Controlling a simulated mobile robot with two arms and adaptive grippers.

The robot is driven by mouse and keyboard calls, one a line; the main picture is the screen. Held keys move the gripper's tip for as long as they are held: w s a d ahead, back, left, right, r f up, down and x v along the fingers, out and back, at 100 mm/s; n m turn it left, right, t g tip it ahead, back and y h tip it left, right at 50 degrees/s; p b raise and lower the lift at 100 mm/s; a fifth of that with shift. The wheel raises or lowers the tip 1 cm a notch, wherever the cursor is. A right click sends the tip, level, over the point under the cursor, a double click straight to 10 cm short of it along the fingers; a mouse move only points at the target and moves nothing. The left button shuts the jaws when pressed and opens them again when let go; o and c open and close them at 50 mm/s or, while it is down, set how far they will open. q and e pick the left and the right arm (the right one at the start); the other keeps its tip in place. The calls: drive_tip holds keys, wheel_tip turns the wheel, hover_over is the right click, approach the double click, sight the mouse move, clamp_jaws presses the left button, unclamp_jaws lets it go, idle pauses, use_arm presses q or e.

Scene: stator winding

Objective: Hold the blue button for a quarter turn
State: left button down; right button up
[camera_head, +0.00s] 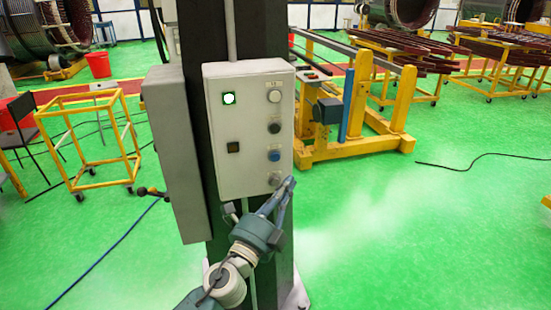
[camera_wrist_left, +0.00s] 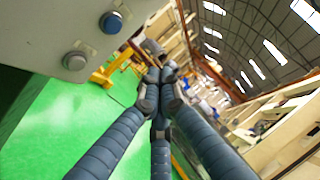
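The blue button (camera_head: 274,155) is on the front of a light grey control box (camera_head: 235,170), third down in the right-hand column. It also shows at the upper left of the left wrist view (camera_wrist_left: 111,22). My left gripper (camera_head: 290,182) has its fingertips by the box's lower right corner, below and to the right of the blue button. In the left wrist view its fingers (camera_wrist_left: 160,80) meet at the tips with nothing between them. The tips appear apart from the blue button. My right gripper is in neither view.
A grey button (camera_head: 276,178) sits below the blue one, close to my fingertips. A dark button (camera_head: 274,128) and a white one (camera_head: 274,96) are above. The box is on a dark column (camera_head: 225,40). A yellow frame (camera_head: 350,145) stands behind at right. Green floor is open at right.

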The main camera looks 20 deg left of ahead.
sight(275, 157)
use_arm(q)
drive_tip(key=shift+w+a+b, duration=0.25)
drive_tip(key=shift+w+a, duration=0.6)
drive_tip(key=shift+w, duration=0.4)
drive_tip(key=shift+w+a+b, duration=0.3)
drive_tip(key=shift+w+a, duration=0.5)
drive_tip(key=shift+w, duration=0.4)
drive_tip(key=shift+w+a+b, duration=0.25)
drive_tip(key=shift+w+a, duration=0.6)
drive_tip(key=shift+w, duration=0.4)
drive_tip(key=shift+w+a, duration=0.2)
drive_tip(key=shift+w, duration=0.1)
drive_tip(key=shift+w+a+b, duration=0.25)
drive_tip(key=shift+w+b, duration=0.05)
idle(3.7)
